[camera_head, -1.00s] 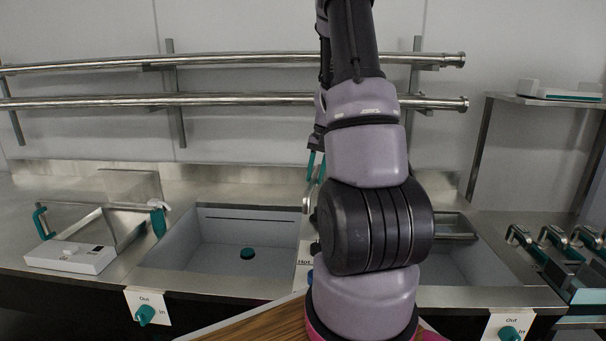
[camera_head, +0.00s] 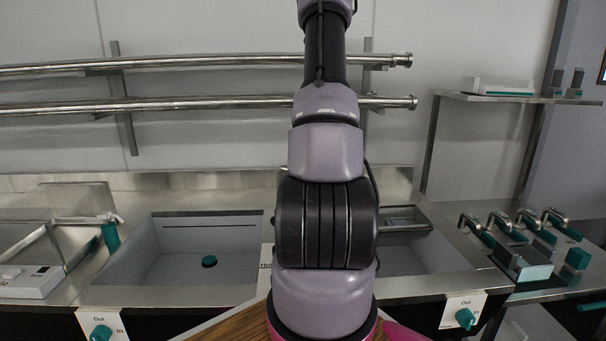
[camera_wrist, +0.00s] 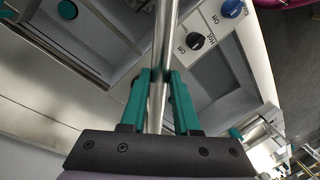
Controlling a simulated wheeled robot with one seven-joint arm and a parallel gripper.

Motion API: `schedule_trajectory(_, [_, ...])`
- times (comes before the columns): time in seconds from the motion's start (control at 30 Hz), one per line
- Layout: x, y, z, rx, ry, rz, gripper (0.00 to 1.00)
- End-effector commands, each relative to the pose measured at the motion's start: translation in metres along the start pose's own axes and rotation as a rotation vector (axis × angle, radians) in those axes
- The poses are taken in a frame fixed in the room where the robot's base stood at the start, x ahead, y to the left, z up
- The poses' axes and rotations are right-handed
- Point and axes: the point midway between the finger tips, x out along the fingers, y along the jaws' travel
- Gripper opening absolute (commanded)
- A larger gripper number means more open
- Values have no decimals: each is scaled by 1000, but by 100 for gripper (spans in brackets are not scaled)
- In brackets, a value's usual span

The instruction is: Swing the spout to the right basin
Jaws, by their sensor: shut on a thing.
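In the wrist view my gripper (camera_wrist: 158,78) has its teal fingers closed around the spout (camera_wrist: 165,30), a thin shiny metal tube running up out of the frame. In the head view my arm hides both gripper and spout. The right basin (camera_head: 405,262) shows partly, to the right of my arm. In the wrist view a basin with a teal drain (camera_wrist: 67,10) lies at the upper left. The spout's outlet is out of sight.
The left basin (camera_head: 175,270) is empty apart from its teal drain plug (camera_head: 209,262). A black knob (camera_wrist: 195,42) and a blue knob (camera_wrist: 231,8) sit on the divider. Two steel rails (camera_head: 200,104) run along the wall. Teal-handled presses (camera_head: 510,225) stand at the right.

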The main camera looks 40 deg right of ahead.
Motion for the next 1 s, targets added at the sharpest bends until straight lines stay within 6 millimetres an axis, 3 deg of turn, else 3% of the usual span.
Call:
schedule_trajectory(0.3, [-4,18,-2,-112,-21,1,0])
schedule_trajectory(0.83, [-5,22,-3,-137,-25,7,0])
schedule_trajectory(0.87, [-5,22,-3,-137,-24,7,37])
schedule_trajectory(0.9, [-5,22,-3,-137,-25,7,53])
schedule_trajectory(0.93, [-5,22,-3,-136,-25,6,59])
schedule_trajectory(1.0, [-5,22,-3,-136,-25,5,59])
